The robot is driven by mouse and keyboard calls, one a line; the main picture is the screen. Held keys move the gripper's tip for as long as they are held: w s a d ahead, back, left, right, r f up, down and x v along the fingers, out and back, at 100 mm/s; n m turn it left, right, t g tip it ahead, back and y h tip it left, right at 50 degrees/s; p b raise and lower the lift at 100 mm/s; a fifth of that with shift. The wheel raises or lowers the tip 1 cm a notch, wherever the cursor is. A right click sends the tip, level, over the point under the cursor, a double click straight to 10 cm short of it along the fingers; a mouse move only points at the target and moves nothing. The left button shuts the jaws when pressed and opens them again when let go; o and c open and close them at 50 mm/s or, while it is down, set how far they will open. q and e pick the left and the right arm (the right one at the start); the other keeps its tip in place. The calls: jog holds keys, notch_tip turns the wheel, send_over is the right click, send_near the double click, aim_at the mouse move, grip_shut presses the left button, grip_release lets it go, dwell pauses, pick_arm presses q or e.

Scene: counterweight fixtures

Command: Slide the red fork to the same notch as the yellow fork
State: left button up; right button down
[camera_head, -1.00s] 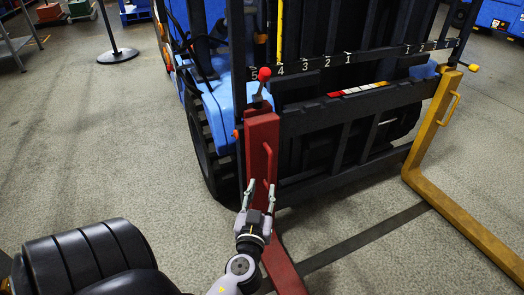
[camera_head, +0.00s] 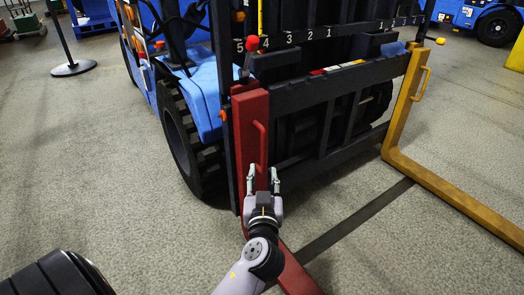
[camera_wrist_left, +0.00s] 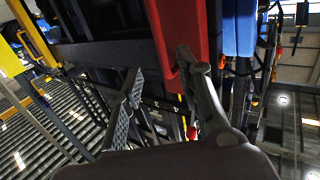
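The red fork (camera_head: 250,130) hangs upright at the left end of the black carriage (camera_head: 325,90), with a raised handle (camera_head: 262,140) on its front and a red-knobbed lever (camera_head: 252,43) at its top. The yellow fork (camera_head: 401,105) hangs near the right end, with a yellow-knobbed lever (camera_head: 440,41). My left gripper (camera_head: 262,171) is open in front of the red fork, fingers pointing up, by the lower end of its handle. In the left wrist view the fingers (camera_wrist_left: 158,72) are apart near the red fork (camera_wrist_left: 183,30); contact cannot be told. My right gripper is out of view.
White numbers (camera_head: 289,39) run along the carriage's top bar. The blue truck (camera_head: 200,95) and its black wheel (camera_head: 185,145) stand behind left. A dark strip (camera_head: 345,227) crosses the floor between the forks. A post with a round base (camera_head: 73,68) stands far left.

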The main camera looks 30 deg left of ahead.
aim_at(263, 150)
pick_arm(q)
jog(key=b+x, duration=0.2)
jog(key=x, duration=1)
jog(key=shift+c, duration=0.2)
grip_shut()
dwell(0.5)
